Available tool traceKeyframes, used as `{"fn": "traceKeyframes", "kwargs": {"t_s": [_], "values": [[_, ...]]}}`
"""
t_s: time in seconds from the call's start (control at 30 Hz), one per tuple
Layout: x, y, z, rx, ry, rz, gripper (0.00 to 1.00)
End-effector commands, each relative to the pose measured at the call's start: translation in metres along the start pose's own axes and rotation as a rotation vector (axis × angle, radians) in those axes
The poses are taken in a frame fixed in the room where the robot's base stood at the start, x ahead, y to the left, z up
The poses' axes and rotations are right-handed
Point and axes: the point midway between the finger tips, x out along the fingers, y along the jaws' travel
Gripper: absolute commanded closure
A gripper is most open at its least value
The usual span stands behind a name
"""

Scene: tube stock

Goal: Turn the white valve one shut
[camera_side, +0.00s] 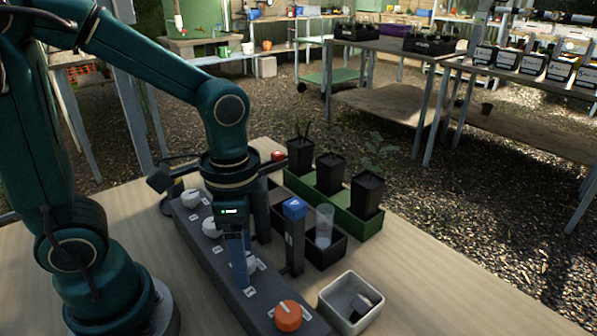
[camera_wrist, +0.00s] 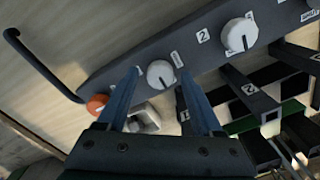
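The white valve knob (camera_wrist: 160,74) nearest the orange knob sits between my gripper's fingers in the wrist view; I take it as valve one, though its number is not readable. In the side view this knob (camera_side: 250,262) is partly hidden by a finger. My gripper (camera_wrist: 158,72) is open, with one blue finger on each side of the knob and small gaps showing. In the side view my gripper (camera_side: 240,275) points down at the dark valve panel (camera_side: 224,262). The knob's exact pointer angle is hard to read.
A white knob marked 2 (camera_wrist: 239,34) and an orange knob (camera_side: 288,315) flank it. A blue-topped post (camera_side: 293,208) stands close by on the right. Beyond are a clear cup (camera_side: 324,225), black pots (camera_side: 331,173) in a green tray, and a white bin (camera_side: 334,312).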

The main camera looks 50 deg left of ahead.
Motion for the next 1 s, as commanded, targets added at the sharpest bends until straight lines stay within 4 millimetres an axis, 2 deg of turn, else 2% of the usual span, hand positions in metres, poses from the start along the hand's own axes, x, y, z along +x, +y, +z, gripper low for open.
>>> {"fn": "traceKeyframes", "kwargs": {"t_s": [0.37, 0.7, 1.0], "values": [[-0.003, -0.001, -0.001, -0.002, 0.004, -0.002, 0.28], [-0.041, -0.001, -0.002, -0.001, 0.006, -0.003, 0.28], [-0.051, 0.000, 0.000, -0.001, 0.001, 0.000, 0.28]]}}
